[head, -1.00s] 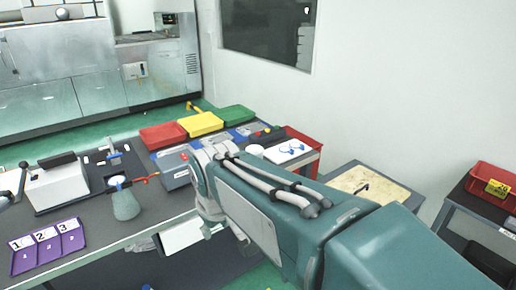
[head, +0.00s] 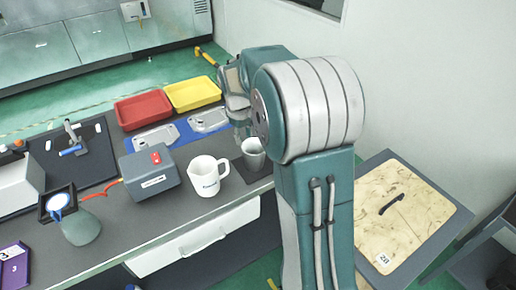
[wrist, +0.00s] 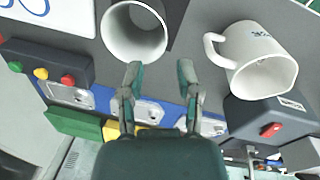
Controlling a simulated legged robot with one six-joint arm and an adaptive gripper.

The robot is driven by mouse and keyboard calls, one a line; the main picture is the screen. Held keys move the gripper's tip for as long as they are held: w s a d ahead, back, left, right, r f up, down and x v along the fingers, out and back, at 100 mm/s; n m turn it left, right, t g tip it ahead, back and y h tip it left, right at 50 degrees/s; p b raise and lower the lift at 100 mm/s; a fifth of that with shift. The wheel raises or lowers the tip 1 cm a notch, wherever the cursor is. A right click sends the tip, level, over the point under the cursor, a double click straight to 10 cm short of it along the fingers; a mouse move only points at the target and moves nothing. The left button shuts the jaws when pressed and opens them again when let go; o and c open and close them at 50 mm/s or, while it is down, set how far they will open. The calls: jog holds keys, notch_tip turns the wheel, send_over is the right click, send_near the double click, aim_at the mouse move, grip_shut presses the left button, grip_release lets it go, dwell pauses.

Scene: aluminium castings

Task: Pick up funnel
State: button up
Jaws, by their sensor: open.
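A pale, tapered, open-topped vessel (head: 253,155) stands upright on a dark pad near the table's front edge. It may be the funnel; no spout shows. The wrist view shows its round mouth (wrist: 135,32) at the top, left of centre. My gripper (wrist: 158,72) is open, its two fingers apart with nothing between them. In the head view my gripper (head: 241,128) is just behind and above the vessel, partly hidden by my arm. I cannot tell whether it touches. A grey-green conical vessel (head: 80,228) with a blue-rimmed white disc is at the left.
A white mug (head: 208,176) stands close beside the pale vessel; it also shows in the wrist view (wrist: 258,62). A grey box (head: 150,175) is left of it. Red (head: 143,108) and yellow (head: 193,93) trays lie behind. A side table (head: 362,178) is at the right.

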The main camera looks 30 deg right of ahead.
send_over(249, 164)
jog(key=a, duration=0.1)
notch_tip(249, 164, down, 5)
jog(key=f, duration=0.3)
jog(key=d+f, duration=0.1)
jog(key=f, duration=0.1)
jog(key=shift+w+f, duration=0.15)
jog(key=shift+w, duration=0.15)
jog(key=shift+a, duration=0.15)
grip_shut()
